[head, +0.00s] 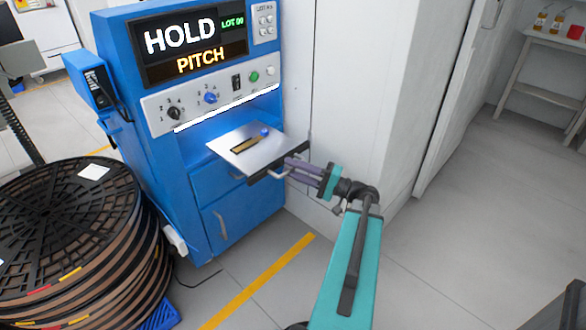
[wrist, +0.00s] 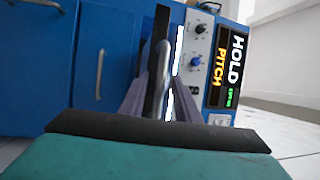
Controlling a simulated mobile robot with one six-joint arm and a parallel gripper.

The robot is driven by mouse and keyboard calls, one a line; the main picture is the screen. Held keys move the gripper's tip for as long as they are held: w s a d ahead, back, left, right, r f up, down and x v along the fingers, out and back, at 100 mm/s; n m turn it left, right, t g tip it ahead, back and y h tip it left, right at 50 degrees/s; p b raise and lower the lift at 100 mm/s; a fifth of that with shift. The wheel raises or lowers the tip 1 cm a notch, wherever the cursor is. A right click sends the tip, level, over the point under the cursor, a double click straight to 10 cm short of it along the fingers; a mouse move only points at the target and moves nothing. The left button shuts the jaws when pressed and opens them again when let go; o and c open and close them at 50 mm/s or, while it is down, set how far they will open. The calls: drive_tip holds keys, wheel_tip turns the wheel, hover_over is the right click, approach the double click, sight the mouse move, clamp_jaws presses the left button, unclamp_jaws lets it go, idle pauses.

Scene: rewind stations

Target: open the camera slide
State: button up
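The camera slide (head: 231,154) is a flat pale metal tray that sticks out from the blue machine below its lit slot. A small brass-coloured strip and a blue knob sit on top of it. Its front has a dark edge and a grey bar handle (head: 270,177). My gripper (head: 288,168) is at the slide's front, with its purple fingers on the handle. In the wrist view the handle (wrist: 160,76) stands between the two fingers, which appear closed on it; the exact contact is partly hidden.
The blue machine (head: 177,155) shows HOLD and PITCH on its display (head: 193,45), with knobs and buttons below. Stacked black reels (head: 62,235) stand at the left. A white wall (head: 345,90) is close on the right. The floor in front is clear, with a yellow line (head: 262,280).

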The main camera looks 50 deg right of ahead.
drive_tip(key=p+v, duration=0.1)
drive_tip(key=v, duration=1.2)
drive_tip(key=shift+s+d+p, duration=0.15)
drive_tip(key=shift+s+p, duration=0.1)
drive_tip(key=shift+p, duration=0.15)
drive_tip(key=shift+f, duration=0.1)
drive_tip(key=w+a+f+g+y+p, duration=0.1)
drive_tip(key=w+a+f+g+p, duration=0.2)
drive_tip(key=a, duration=0.4)
drive_tip(key=w+a+f+n+g+y+p, duration=0.1)
drive_tip(key=w+a+f+g, duration=0.3)
drive_tip(key=a, duration=0.3)
drive_tip(key=w+a+f+g+y+p, duration=0.1)
drive_tip(key=w+a+f+p, duration=0.1)
drive_tip(key=w+a+f, duration=0.3)
drive_tip(key=s+a+f+n+g+p, duration=0.2)
drive_tip(key=a+f+g+p, duration=0.15)
drive_tip(key=a, duration=0.55)
drive_tip(key=s+a+f+n+g+p, duration=0.1)
drive_tip(key=s+a+f+g+p, duration=0.15)
drive_tip(key=a+g, duration=0.45)
drive_tip(key=s+a+f+n+g+h+p, duration=0.2)
drive_tip(key=s+a+n+h+p, duration=0.2)
drive_tip(key=s, duration=0.3)
drive_tip(key=s+a+f+n+g+h+p, duration=0.2)
drive_tip(key=s+a+n+g+h+p, duration=0.1)
drive_tip(key=s+a+h, duration=0.3)
drive_tip(key=shift+s+a+n+h+p, duration=0.4)
drive_tip(key=shift+s+a+n+p, duration=0.1)
drive_tip(key=shift+s+n+p, duration=0.3)
